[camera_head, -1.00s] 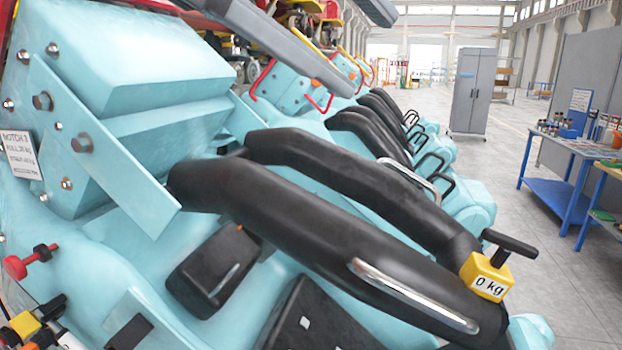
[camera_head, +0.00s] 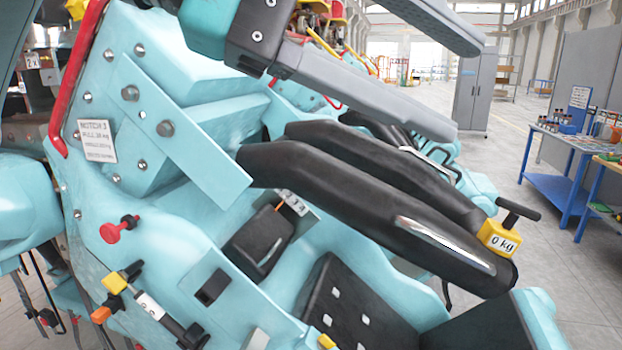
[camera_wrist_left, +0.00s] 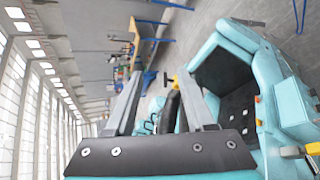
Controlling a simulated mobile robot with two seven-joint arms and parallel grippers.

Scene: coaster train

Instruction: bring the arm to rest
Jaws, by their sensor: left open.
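My left gripper (camera_head: 462,90) reaches in from the top of the head view. Its two long grey fingers are spread, with nothing between them. They hang in front of the coaster train, above the black restraint bars (camera_head: 370,215) of the nearest seat; I cannot tell the gap. In the left wrist view the open fingers (camera_wrist_left: 158,70) point toward the hall, and the teal seat shell (camera_wrist_left: 225,35) lies to their right. A yellow block marked 0 kg (camera_head: 499,239) with a black T-handle sits at the restraint's end. My right gripper is not in view.
A teal box with a bolted plate and a NOTCH 3 label (camera_head: 97,141) stands left of the seat. A red knob (camera_head: 112,232) is below it. A blue workbench (camera_head: 553,185) and grey cabinet (camera_head: 468,95) stand at right. The floor between is clear.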

